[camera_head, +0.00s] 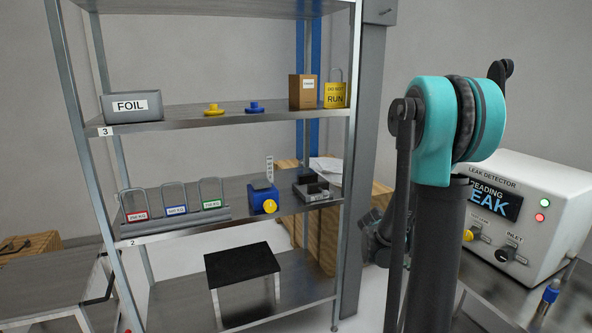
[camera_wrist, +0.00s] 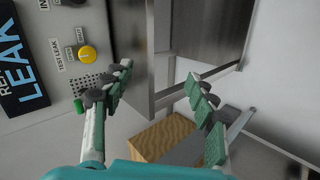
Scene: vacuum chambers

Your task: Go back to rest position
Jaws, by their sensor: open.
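My gripper (camera_wrist: 162,72) shows in the wrist view with its two green-padded fingers spread apart and nothing between them. In the head view my teal and black arm stands at the right, and the gripper's fingers are hidden there. The wrist view is turned on its side. The leak detector (camera_wrist: 95,20) lies at its upper left, beyond the left finger. In the head view the white leak detector (camera_head: 525,212) stands on a metal table at the right, behind my arm.
A metal shelf unit (camera_head: 230,117) fills the left and middle. It holds a FOIL bin (camera_head: 132,106), a yellow cap (camera_head: 214,110), a blue cap (camera_head: 254,107), a cardboard box (camera_head: 302,92) and a blue device (camera_head: 262,196). A wooden crate (camera_head: 381,200) stands behind.

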